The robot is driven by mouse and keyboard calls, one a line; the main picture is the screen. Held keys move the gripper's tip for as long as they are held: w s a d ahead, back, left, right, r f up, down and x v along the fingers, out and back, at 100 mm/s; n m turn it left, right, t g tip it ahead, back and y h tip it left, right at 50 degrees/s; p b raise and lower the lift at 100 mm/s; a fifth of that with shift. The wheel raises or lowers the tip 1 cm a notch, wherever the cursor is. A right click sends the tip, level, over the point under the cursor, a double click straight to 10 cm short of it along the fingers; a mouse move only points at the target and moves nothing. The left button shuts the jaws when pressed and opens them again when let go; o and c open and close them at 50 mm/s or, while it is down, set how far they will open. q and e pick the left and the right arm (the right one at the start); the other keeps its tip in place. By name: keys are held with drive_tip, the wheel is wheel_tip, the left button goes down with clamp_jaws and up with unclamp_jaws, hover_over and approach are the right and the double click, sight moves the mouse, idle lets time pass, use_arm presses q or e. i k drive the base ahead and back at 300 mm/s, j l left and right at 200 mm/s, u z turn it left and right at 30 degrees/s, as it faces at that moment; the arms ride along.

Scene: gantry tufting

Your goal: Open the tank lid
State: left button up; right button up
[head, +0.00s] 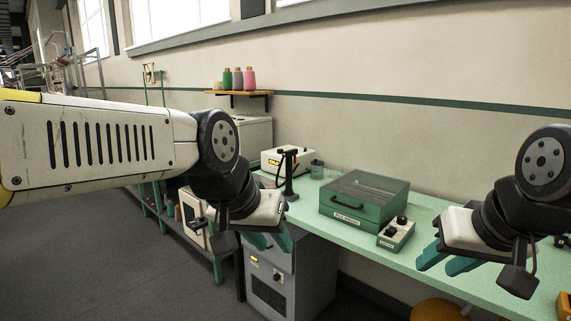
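The tank is a green box (344,211) on the bench, with a small label on its front. Its lid (372,186) has a dark see-through top and a dark handle (347,202) at the front, and it lies shut. My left gripper (270,241) is left of the tank and nearer to me, apart from it, with its teal fingers pointing down. My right gripper (446,263) is right of the tank, over the bench's front side. Both grippers look slightly open and empty, touching neither tank nor handle.
A control box with knobs (396,233) stands close right of the tank. A black stand (289,175) and a white device (284,160) are to its left. A grey cabinet (290,280) is under the green bench (428,212). Bottles (238,80) stand on a wall shelf.

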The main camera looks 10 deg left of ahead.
sight(315, 162)
drive_tip(key=u, duration=0.25)
drive_tip(key=i+j+z, duration=0.1)
drive_tip(key=z, duration=0.35)
drive_tip(key=i+j+z, duration=0.2)
drive_tip(key=j, duration=0.15)
drive_tip(key=i+j+z, duration=0.2)
drive_tip(key=j, duration=0.2)
drive_tip(key=j+z, duration=0.2)
drive_tip(key=j, duration=0.2)
drive_tip(key=i+j, duration=0.1)
drive_tip(key=j, duration=0.3)
drive_tip(key=i+j, duration=0.15)
drive_tip(key=j, duration=0.25)
drive_tip(key=i+j+z, duration=0.1)
drive_tip(key=j, duration=0.25)
drive_tip(key=i+j, duration=0.15)
drive_tip(key=j, duration=0.25)
drive_tip(key=i+j, duration=0.1)
drive_tip(key=j, duration=0.3)
drive_tip(key=i+j, duration=0.1)
drive_tip(key=j, duration=0.3)
drive_tip(key=i+j, duration=0.2)
drive_tip(key=j, duration=0.15)
drive_tip(key=i+j, duration=0.2)
drive_tip(key=j, duration=0.15)
